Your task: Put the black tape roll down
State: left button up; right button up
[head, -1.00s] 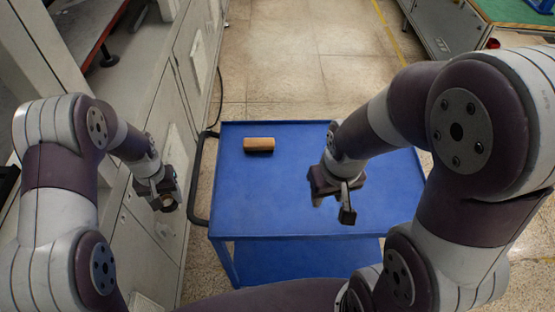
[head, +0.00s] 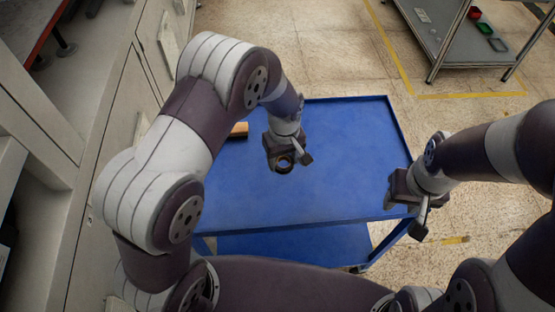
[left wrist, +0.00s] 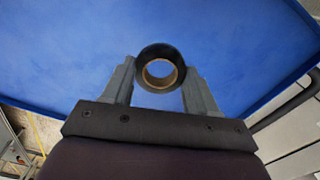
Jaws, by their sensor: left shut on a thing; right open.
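The black tape roll (head: 283,164) has a tan inner core and is held at my left gripper (head: 288,160), over the blue cart top. In the left wrist view the black tape roll (left wrist: 160,69) sits between the two fingers of my left gripper (left wrist: 160,80), with blue surface behind it. How far it is above the cart top is hard to tell. My right gripper (head: 420,212) is open and empty near the cart's right edge.
The blue cart (head: 350,140) has a wide clear top and a lower shelf (head: 290,245). An orange-brown block (head: 240,129) lies on the top, partly hidden behind my left arm. A metal rack (head: 455,50) with small bins stands at the back right. Grey cabinets line the left.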

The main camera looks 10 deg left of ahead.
pick_arm(q)
send_over(267, 167)
notch_tip(267, 167, down, 4)
jog(key=shift+d+r+p, duration=0.15)
jog(key=shift+r+p, duration=0.05)
jog(key=shift+p, duration=0.15)
jog(key=shift+a+f, duration=0.2)
jog(key=shift+f, duration=0.1)
notch_tip(267, 167, down, 3)
jog(key=shift+s+r+p, duration=0.1)
jog(key=shift+p, duration=0.3)
jog(key=shift+f, duration=0.45)
jog(key=shift+f, duration=0.2)
jog(key=o, duration=1.1)
jog(key=shift+r, duration=0.1)
